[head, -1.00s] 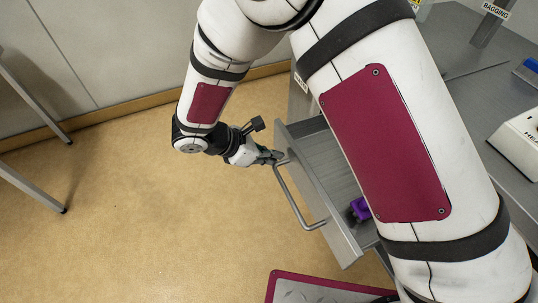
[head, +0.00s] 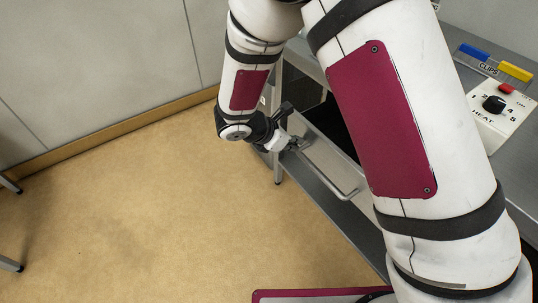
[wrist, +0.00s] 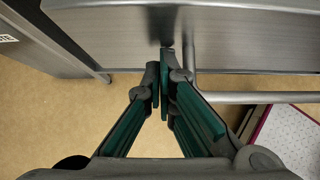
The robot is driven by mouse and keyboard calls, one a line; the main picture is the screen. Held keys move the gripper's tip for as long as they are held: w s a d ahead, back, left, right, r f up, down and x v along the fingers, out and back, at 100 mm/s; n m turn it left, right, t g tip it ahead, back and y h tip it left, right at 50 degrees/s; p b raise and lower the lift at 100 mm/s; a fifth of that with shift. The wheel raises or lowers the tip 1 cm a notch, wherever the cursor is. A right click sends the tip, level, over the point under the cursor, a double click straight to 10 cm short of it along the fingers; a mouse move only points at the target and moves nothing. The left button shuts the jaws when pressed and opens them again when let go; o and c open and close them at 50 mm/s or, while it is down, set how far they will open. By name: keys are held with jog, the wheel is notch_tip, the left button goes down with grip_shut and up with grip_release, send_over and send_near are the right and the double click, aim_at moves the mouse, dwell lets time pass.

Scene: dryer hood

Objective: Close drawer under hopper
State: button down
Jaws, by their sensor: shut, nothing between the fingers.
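The drawer's grey metal front (head: 322,143) shows in the head view under the bench, with a bar handle (head: 338,192) on it. A dark gap shows behind the front, so I cannot tell exactly how far in the drawer is. In the wrist view the drawer front (wrist: 110,35) spans the top, and the handle (wrist: 255,97) runs to the right. My gripper (head: 297,143) is shut and empty at the handle's far end. In the wrist view its fingertips (wrist: 164,85) are beside the handle's post, close to the front; contact is unclear. The drawer's inside is hidden. I cannot make out the hopper.
A white heat control box (head: 503,108) with a dial sits on the bench, near blue and yellow clips (head: 515,71). My arm covers much of the bench. The tan floor (head: 150,220) left of the drawer is mostly clear.

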jog(key=w+d, duration=0.2)
jog(key=d, duration=0.1)
jog(key=w+d+b, duration=0.1)
jog(key=w+d, duration=0.2)
jog(key=d, duration=0.1)
jog(key=w+d, duration=0.2)
jog(key=d, duration=0.1)
jog(key=shift+w+d, duration=0.2)
jog(key=shift+d, duration=0.2)
jog(key=shift+w+d+b, duration=0.2)
jog(key=shift+d+b, duration=0.1)
jog(key=shift+d, duration=0.05)
